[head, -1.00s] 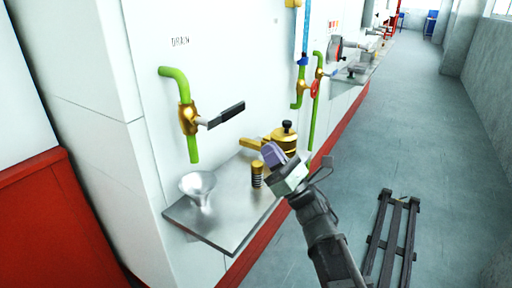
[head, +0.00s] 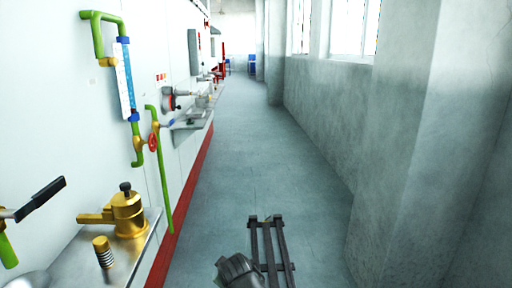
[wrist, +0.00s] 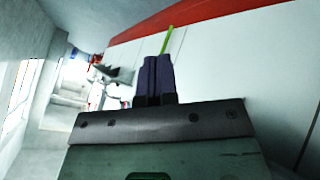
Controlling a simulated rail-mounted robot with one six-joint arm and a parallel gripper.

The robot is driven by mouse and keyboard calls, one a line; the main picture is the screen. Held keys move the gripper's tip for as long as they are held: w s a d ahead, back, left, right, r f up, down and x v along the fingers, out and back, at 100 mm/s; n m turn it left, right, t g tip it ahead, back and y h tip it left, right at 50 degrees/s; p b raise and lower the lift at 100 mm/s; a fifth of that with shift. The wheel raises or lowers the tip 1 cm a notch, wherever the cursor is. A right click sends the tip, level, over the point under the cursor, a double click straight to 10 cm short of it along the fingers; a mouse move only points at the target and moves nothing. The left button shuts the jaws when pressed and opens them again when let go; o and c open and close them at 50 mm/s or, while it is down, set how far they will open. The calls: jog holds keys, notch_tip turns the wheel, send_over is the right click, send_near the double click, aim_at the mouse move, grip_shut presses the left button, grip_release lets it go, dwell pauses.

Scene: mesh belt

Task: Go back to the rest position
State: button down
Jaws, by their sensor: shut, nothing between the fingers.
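My gripper (wrist: 155,78) shows in the wrist view with its two purple fingers together and nothing between them. It points along the white wall panel (wrist: 235,70) with the red band, apart from any object.
At the lower left of the head view, a steel shelf (head: 148,243) carries a brass pot (head: 128,215) and a small brass spring-like piece (head: 103,252). Green pipes (head: 163,170) run on the wall. The corridor beyond is clear.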

jog(key=s+d+f+m+g+h+p, duration=0.1)
jog(key=s+d+m+g, duration=0.4)
jog(key=d, duration=0.8)
jog(key=s+d+f+m+g+h+p, duration=0.1)
jog(key=s+d+f+m+g, duration=0.15)
jog(key=s+d+m, duration=0.7)
jog(key=w+d+r+n+p, duration=0.1)
jog(key=r+p, duration=1)
jog(key=w+d+r+n+p, duration=0.1)
jog(key=w+r+n+p, duration=0.1)
jog(key=r+p, duration=0.9)
jog(key=shift+r+g+p, duration=0.3)
jog(key=shift+r+g, duration=0.05)
jog(key=shift+r, duration=0.45)
jog(key=shift+w+n, duration=0.1)
jog(key=shift+n, duration=0.15)
